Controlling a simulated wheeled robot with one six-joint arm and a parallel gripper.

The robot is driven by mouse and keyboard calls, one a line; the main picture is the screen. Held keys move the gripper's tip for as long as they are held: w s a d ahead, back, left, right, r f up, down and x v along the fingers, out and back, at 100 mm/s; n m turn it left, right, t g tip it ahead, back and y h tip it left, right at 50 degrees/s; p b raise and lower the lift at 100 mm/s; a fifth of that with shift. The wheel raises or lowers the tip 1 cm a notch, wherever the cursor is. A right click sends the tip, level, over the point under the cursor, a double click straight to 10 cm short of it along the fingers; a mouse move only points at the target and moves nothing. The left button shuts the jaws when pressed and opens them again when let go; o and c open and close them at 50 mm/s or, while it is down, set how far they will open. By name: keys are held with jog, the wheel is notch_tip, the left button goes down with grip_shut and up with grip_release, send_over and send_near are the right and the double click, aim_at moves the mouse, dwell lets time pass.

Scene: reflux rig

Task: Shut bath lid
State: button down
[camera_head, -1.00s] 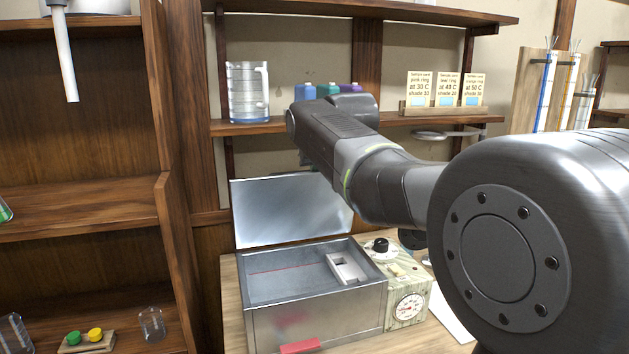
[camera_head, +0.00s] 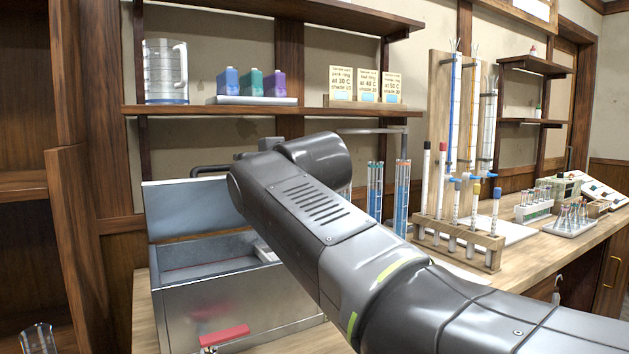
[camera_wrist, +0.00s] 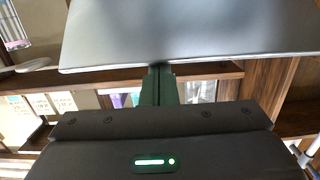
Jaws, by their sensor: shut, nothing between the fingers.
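The bath (camera_head: 265,308) is a metal box with an open top at the lower left of the head view. Its lid (camera_head: 170,208) stands raised at the back edge, partly hidden by my arm. In the wrist view a grey metal panel, apparently the lid (camera_wrist: 190,35), fills the top. My gripper (camera_wrist: 158,72) is shut and empty, its dark fingers reaching up to the panel's lower edge. I cannot tell whether they touch it. In the head view my arm hides the gripper. A red tab (camera_head: 225,336) is on the bath's front.
A shelf above the bath holds a glass jug (camera_head: 166,72), coloured bottles (camera_head: 251,84) and cards (camera_head: 366,84). A test-tube rack (camera_head: 458,243) and burettes (camera_head: 452,110) stand to the right on the bench. My arm crosses in front of the bath's right side.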

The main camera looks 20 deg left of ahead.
jog(key=s+d+f+b, duration=0.2)
jog(key=f+b, duration=0.3)
jog(key=f, duration=0.1)
jog(key=s+d+f+b, duration=0.2)
jog(key=d+f+b, duration=0.1)
jog(key=f+b, duration=0.3)
jog(key=shift+f+b, duration=0.3)
jog(key=shift+f, duration=0.3)
jog(key=shift+s+d, duration=0.1)
jog(key=shift+f, duration=0.1)
